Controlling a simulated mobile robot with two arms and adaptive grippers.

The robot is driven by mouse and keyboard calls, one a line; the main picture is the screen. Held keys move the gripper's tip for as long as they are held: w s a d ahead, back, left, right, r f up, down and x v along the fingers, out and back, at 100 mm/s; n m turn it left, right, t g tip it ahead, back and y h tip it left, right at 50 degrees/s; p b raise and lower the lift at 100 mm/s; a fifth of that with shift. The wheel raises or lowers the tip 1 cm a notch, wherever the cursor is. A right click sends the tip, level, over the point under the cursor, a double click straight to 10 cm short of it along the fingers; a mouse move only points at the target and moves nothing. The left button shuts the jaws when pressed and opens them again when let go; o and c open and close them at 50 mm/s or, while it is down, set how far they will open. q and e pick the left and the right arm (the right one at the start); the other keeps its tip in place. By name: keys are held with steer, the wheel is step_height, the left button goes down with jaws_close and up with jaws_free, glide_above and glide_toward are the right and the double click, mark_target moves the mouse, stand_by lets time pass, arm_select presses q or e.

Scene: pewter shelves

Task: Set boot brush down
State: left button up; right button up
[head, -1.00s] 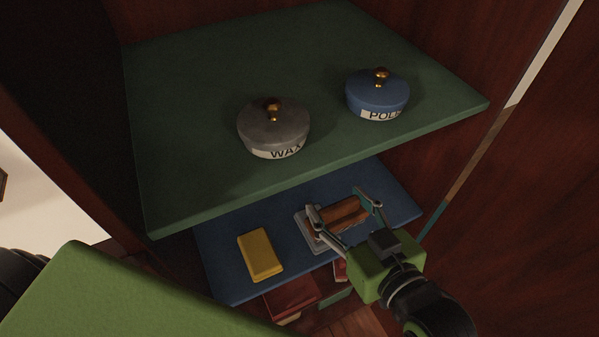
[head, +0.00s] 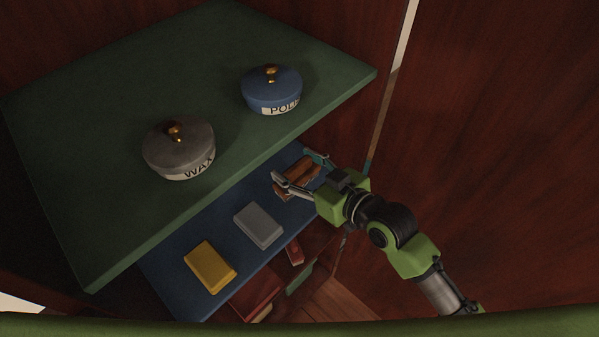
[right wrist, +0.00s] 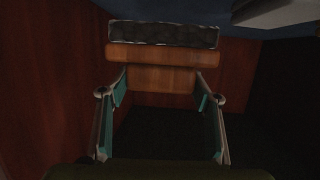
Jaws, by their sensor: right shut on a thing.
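The boot brush (head: 303,172) has a brown wooden body. My right gripper (head: 297,167) is shut on it, at the right end of the blue lower shelf (head: 205,228). In the right wrist view the brush's wooden back (right wrist: 165,56) and dark bristles (right wrist: 163,34) show, with its narrower wooden part between the fingertips (right wrist: 160,82). I cannot tell whether the brush touches the shelf. My left gripper is out of view.
A grey block (head: 258,225) and a yellow block (head: 209,267) lie on the blue shelf, left of the brush. The green upper shelf (head: 110,110) overhangs it, bearing a grey wax tin (head: 178,155) and blue polish tin (head: 271,90). A dark red wall (head: 490,150) stands at the right.

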mark_target(307, 180)
steer(key=shift+w+d+f, duration=0.2)
steer(key=shift+w+f, duration=0.3)
steer(key=shift+f, duration=0.1)
step_height(307, 180, down, 3)
steer(key=shift+w+d+f+p, duration=0.1)
steer(key=shift+w+d+p, duration=0.05)
steer(key=shift+p, duration=0.25)
steer(key=shift+f, duration=0.15)
steer(key=o, duration=1.1)
steer(key=shift+f, duration=0.15)
steer(key=shift+o, duration=0.2)
